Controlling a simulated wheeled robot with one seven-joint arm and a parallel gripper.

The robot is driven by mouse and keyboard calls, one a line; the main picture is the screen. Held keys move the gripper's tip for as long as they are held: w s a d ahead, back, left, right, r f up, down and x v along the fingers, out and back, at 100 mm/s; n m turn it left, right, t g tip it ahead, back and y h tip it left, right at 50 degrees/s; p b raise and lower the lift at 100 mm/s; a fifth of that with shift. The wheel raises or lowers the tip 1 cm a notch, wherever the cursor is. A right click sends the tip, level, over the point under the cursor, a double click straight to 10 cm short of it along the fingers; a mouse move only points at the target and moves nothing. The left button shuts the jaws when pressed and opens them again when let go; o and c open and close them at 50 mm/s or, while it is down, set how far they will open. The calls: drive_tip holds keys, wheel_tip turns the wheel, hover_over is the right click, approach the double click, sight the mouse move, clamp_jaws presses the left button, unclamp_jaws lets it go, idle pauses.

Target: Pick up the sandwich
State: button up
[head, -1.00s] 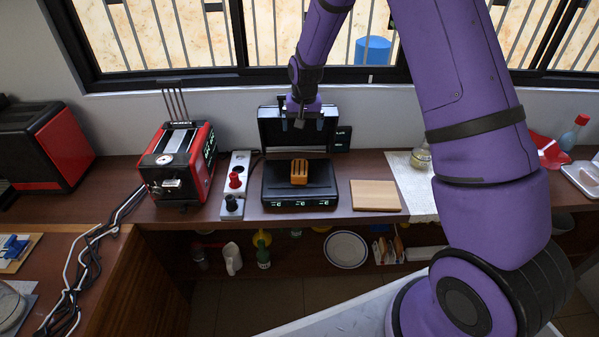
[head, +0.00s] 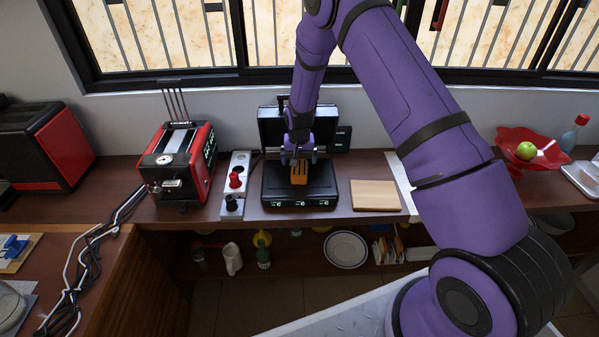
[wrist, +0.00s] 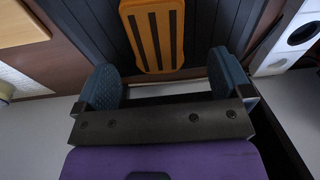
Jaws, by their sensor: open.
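The sandwich (head: 299,173) is a small orange-brown toasted block with dark grill stripes. It rests on the black lower plate of the open grill (head: 300,203), and it also shows in the wrist view (wrist: 155,35). My gripper (head: 299,160) is open and empty just above and behind the sandwich. In the wrist view its two blue-grey fingertips (wrist: 165,85) are spread wider than the sandwich.
The grill's raised lid (head: 270,128) stands behind my gripper. A red toaster (head: 205,165) and a power strip (head: 235,185) are at the left. A wooden board (head: 375,195) lies to the right. A red bowl with a green apple (head: 526,151) is farther right.

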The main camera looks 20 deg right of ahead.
sight(300, 167)
drive_tip(key=f, duration=0.5)
drive_tip(key=shift+w+d, duration=0.15)
drive_tip(key=shift+d, duration=0.05)
drive_tip(key=c, duration=1.1)
